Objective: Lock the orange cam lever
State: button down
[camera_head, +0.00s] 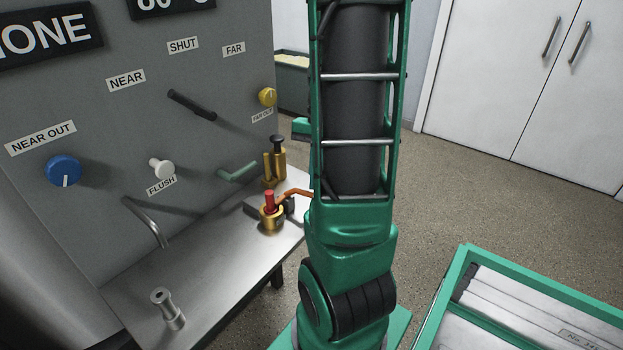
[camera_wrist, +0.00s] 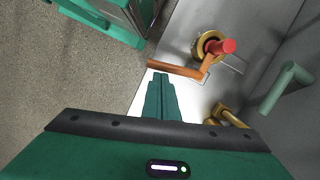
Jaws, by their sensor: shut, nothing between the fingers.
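The orange cam lever (camera_head: 297,193) sticks out to the right from a brass fitting (camera_head: 270,218) with a red cap on the metal bench; its far end is hidden behind my arm. In the wrist view the lever (camera_wrist: 180,70) runs left from the fitting (camera_wrist: 204,52) and its red cap (camera_wrist: 222,47). My gripper (camera_wrist: 161,76) is shut and empty. Its fingertips show just below the lever's free end in the wrist view; I cannot tell whether they touch it. In the head view my arm hides the gripper.
A brass valve with a black knob (camera_head: 277,145) stands behind the fitting. A green handle (camera_head: 238,172) juts from the grey panel (camera_head: 130,110). A metal post (camera_head: 167,308) stands on the bench (camera_head: 215,270). A green-framed bin (camera_head: 530,285) is at lower right.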

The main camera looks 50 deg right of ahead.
jog(key=w+d+r, duration=0.1)
jog(key=d+r, duration=0.4)
jog(key=r, duration=0.6)
jog(key=shift+w+d, duration=0.15)
jog(key=shift+d, duration=0.15)
jog(key=s+a+f+n+h, duration=0.1)
jog(key=s+a+n, duration=0.3)
jog(key=a, duration=0.5)
jog(key=s+a+f+n+h, duration=0.1)
jog(key=s+a+f+n, duration=0.2)
jog(key=a, duration=0.6)
jog(key=shift+s+f+n+t, duration=0.4)
jog(key=shift+s+f, duration=0.3)
jog(key=shift+s, duration=0.15)
